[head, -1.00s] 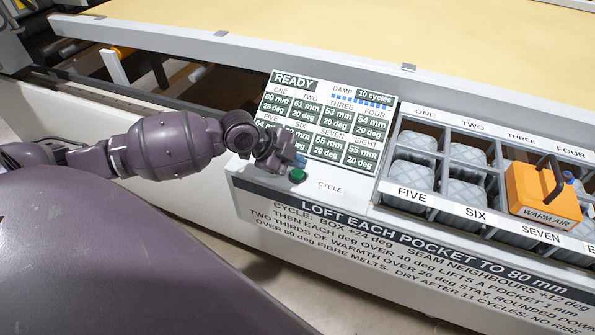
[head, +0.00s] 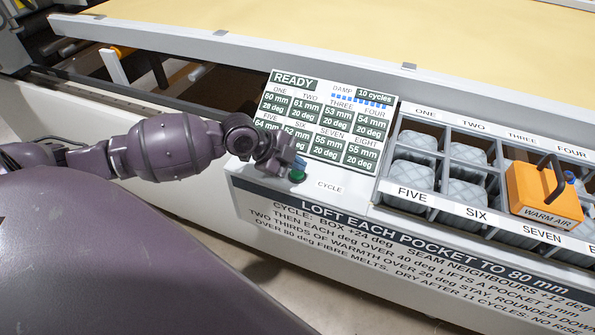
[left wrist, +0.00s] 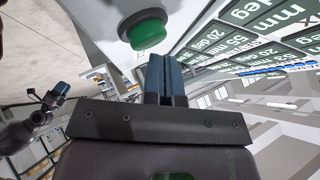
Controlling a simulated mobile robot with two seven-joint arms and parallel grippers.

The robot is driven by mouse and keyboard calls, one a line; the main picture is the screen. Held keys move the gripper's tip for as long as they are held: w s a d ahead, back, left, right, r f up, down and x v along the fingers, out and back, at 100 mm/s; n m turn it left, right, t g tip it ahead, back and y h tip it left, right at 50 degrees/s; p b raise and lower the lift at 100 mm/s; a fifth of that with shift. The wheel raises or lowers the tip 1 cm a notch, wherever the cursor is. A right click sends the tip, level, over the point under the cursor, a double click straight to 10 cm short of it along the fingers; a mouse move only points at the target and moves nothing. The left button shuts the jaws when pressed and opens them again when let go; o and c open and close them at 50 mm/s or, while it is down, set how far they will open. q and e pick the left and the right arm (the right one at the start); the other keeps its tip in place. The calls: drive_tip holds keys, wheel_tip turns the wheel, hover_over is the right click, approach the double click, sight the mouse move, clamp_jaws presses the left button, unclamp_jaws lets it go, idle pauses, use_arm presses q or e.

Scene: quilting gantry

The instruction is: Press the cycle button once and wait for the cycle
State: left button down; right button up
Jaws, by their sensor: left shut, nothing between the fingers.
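The green cycle button (head: 297,175) sits on the pale panel beside the CYCLE label (head: 329,187). My left gripper (head: 300,163) is shut and empty, its blue fingertips just above and beside the button in the head view. In the left wrist view the green button (left wrist: 146,35) stands in a grey collar, just past the closed fingertips (left wrist: 166,62); I cannot tell whether they touch it. The status display (head: 330,120) reads READY, with DAMP and 10 cycles.
Right of the panel is a tray of grey quilted pockets with a divider frame (head: 437,202). An orange WARM AIR box (head: 530,190) with a dark handle sits over pockets there. A white rail (head: 250,55) runs behind the display.

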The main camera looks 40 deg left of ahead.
sight(297, 173)
drive_tip(key=shift+r, duration=0.1)
idle(0.3)
